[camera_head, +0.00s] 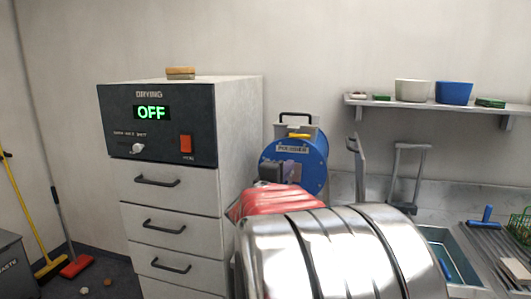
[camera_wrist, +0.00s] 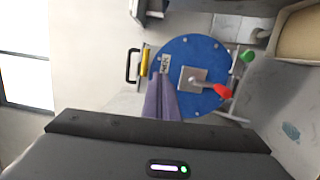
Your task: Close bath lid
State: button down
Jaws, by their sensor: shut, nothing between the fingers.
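In the head view, a sunken bath (camera_head: 434,236) with a pale rim and blue inside is set into the counter at the lower right. A thin grey panel (camera_head: 357,165) stands upright behind its left end, seen nearly edge-on; it looks like the raised lid. A grey frame-shaped handle (camera_head: 409,147) stands beside it. My gripper (camera_wrist: 160,80) shows in the wrist view as two purple fingers, together and empty, in front of a blue drum. The gripper is not visible in the head view. I cannot make out the bath or lid in the wrist view.
The blue polisher drum (camera_head: 293,165) stands left of the bath; its face (camera_wrist: 205,62) has a red-knobbed crank. A drying cabinet (camera_head: 167,202) reads OFF. A wall shelf (camera_head: 430,105) holds bowls above the counter. A drain rack (camera_head: 488,250) lies right of the bath.

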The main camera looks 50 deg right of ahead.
jog(key=s+d+g+h, duration=0.1)
jog(key=s+d+g, duration=0.4)
jog(key=s, duration=0.1)
jog(key=shift+s+f+m+h, duration=0.2)
jog(key=shift+f+m+h, duration=0.1)
jog(key=s+d+r, duration=0.2)
jog(key=d, duration=1)
jog(key=shift+d, duration=0.4)
